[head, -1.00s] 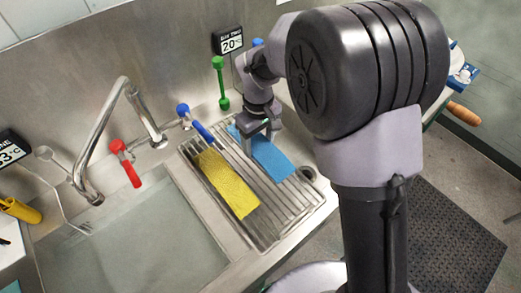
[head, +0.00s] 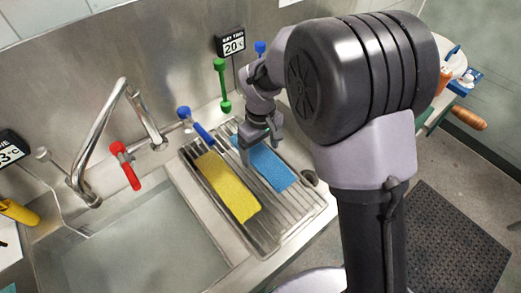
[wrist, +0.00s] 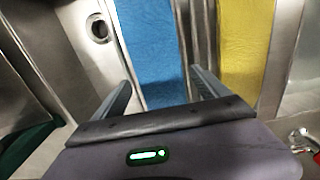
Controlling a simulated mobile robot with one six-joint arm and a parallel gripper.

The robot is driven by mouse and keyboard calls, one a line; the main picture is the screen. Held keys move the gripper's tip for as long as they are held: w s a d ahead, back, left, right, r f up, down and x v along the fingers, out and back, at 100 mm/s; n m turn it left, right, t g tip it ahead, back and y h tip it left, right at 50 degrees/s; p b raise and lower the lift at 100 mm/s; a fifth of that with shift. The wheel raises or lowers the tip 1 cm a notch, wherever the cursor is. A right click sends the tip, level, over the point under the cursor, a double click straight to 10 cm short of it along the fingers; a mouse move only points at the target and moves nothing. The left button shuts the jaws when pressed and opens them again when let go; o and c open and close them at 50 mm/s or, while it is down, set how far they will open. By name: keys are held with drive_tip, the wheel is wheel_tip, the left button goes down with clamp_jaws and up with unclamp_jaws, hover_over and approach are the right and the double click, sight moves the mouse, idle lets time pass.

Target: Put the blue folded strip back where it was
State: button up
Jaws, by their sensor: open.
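The blue folded strip (head: 268,165) lies flat on the ribbed metal drainboard (head: 284,222), to the right of a yellow strip (head: 228,187). In the wrist view the blue strip (wrist: 150,50) runs away from my gripper. My gripper (head: 258,148) is over the far end of the blue strip, with its fingers apart. In the wrist view my gripper (wrist: 162,84) has one finger on each side of the blue strip. The right finger is near the gap between the blue and yellow strips. I cannot tell whether the fingers touch the drainboard.
The sink basin (head: 135,235) is left of the drainboard. A chrome faucet (head: 105,130), a red-handled tap (head: 125,165), a blue-handled tap (head: 192,122) and a green-handled tool (head: 222,85) stand behind. A round hole (wrist: 99,28) is beside the strip. A temperature display (head: 231,45) is on the wall.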

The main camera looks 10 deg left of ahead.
sight(261, 156)
drive_tip(key=s+d+r+m+t+y+p, duration=0.1)
drive_tip(key=d+r+m+p, duration=0.15)
drive_tip(key=r, duration=0.75)
drive_tip(key=s+d+r+m+p, duration=0.15)
drive_tip(key=d+r, duration=0.25)
drive_tip(key=r, duration=0.5)
drive_tip(key=s+d+r+m+t, duration=0.2)
drive_tip(key=s+d+m, duration=0.3)
drive_tip(key=s, duration=0.3)
drive_tip(key=s+d+r+m+t+y, duration=0.1)
drive_tip(key=s+d+r+m+t, duration=0.1)
drive_tip(key=s+d+m, duration=0.3)
drive_tip(key=s+d+r, duration=0.1)
drive_tip(key=s, duration=0.2)
drive_tip(key=shift+s+d+r+t, duration=0.15)
drive_tip(key=shift+s+r+t, duration=0.2)
drive_tip(key=shift+s+t, duration=0.05)
wheel_tip(261, 156, down, 6)
drive_tip(key=b, duration=0.6)
drive_tip(key=shift+b, duration=0.3)
